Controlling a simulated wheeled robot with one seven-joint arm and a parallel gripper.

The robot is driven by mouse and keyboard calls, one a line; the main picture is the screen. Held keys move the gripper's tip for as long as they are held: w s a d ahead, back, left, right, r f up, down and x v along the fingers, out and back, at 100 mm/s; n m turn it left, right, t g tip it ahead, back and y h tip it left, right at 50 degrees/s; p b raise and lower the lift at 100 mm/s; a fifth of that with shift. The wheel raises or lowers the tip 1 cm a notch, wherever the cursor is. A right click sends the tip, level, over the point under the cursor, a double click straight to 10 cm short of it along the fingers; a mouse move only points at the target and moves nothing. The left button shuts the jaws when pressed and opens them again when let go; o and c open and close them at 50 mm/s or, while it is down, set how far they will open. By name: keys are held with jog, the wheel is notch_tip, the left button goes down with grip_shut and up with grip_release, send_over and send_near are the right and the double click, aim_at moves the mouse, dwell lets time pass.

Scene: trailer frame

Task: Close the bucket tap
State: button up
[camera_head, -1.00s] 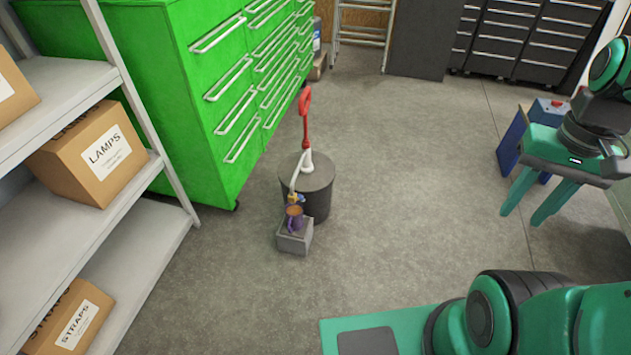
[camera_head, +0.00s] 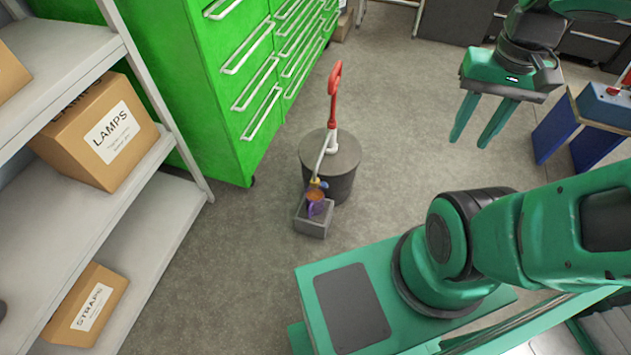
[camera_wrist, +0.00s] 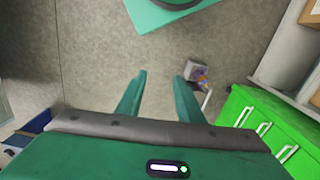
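A dark grey bucket (camera_head: 330,180) with a lid stands on the floor in the middle of the head view. A red upright handle (camera_head: 334,95) and a white pipe (camera_head: 328,146) rise from its lid. A small blue and yellow tap (camera_head: 318,184) sits at the pipe's lower end, above a mug (camera_head: 315,203) on a grey block (camera_head: 312,226). I cannot tell the tap's setting. My gripper (camera_head: 471,142) is open and empty, right of the bucket and apart from it. In the wrist view, my open fingers (camera_wrist: 160,76) partly hide the bucket area; the block (camera_wrist: 197,72) shows beyond them.
A green drawer cabinet (camera_head: 235,95) stands behind and left of the bucket. A grey shelf (camera_head: 165,225) with boxes is at the left. A blue stand (camera_head: 590,140) is at the far right. Floor between bucket and gripper is clear.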

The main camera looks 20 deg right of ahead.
jog(key=w+f+h, duration=0.1)
jog(key=w+f, duration=0.2)
jog(key=w, duration=0.4)
jog(key=w+f, duration=0.4)
jog(key=w, duration=0.3)
jog(key=m+t+y, duration=0.1)
jog(key=m+y, duration=0.1)
jog(key=m, duration=0.1)
send_over(324, 185)
jog(key=d, duration=0.1)
jog(key=f, duration=2.4)
jog(key=w+f, duration=0.1)
jog(key=f, duration=1.2)
jog(key=shift+d+f, duration=0.1)
jog(key=shift+d, duration=0.05)
jog(key=f, duration=1)
jog(key=shift+w+a, duration=0.3)
jog(key=shift+w, duration=0.05)
